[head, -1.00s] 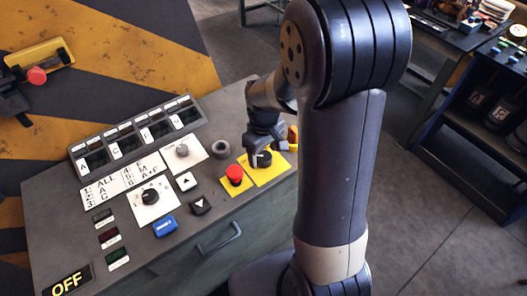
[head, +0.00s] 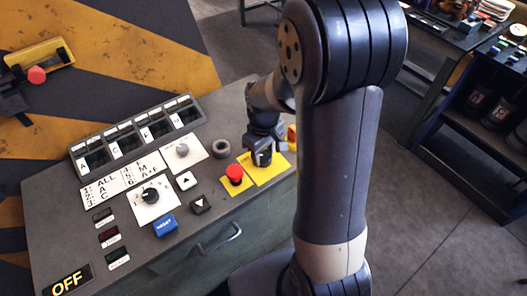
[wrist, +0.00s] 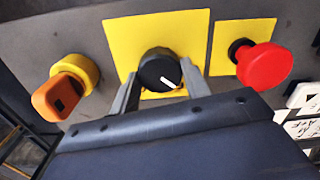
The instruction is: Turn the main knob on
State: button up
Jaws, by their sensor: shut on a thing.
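The main knob (wrist: 160,70) is a black round dial with a white pointer line, mounted on a yellow plate (wrist: 130,32). The pointer leans toward the lower right in the wrist view. My gripper (wrist: 164,84) has one grey finger on each side of the knob and is shut on it. In the head view my gripper (head: 262,147) is over the yellow plate (head: 268,174) at the console's right end, largely covering the knob. An OFF sign (head: 66,283) is at the console's lower left corner.
A red mushroom button (head: 235,173) stands close beside the knob on a smaller yellow plate. An orange key-like switch (wrist: 60,98) with a yellow collar is on the other side. Other dials, a blue button (head: 165,226) and a drawer handle (head: 222,240) are farther left.

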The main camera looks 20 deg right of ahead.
aim_at(263, 156)
jog(key=shift+m, duration=0.3)
jog(key=m+b, duration=0.1)
jog(key=m, duration=0.2)
jog(key=shift+m, duration=0.3)
jog(key=m, duration=0.4)
jog(key=shift+m+b, duration=0.3)
jog(key=shift+b, duration=0.05)
jog(key=m, duration=0.4)
jog(key=shift+b, duration=0.3)
jog(key=shift+m, duration=2.5)
jog(key=o, duration=1)
notch_tip(263, 156, up, 11)
jog(key=shift+f+b, duration=0.1)
jog(key=shift+b, duration=0.2)
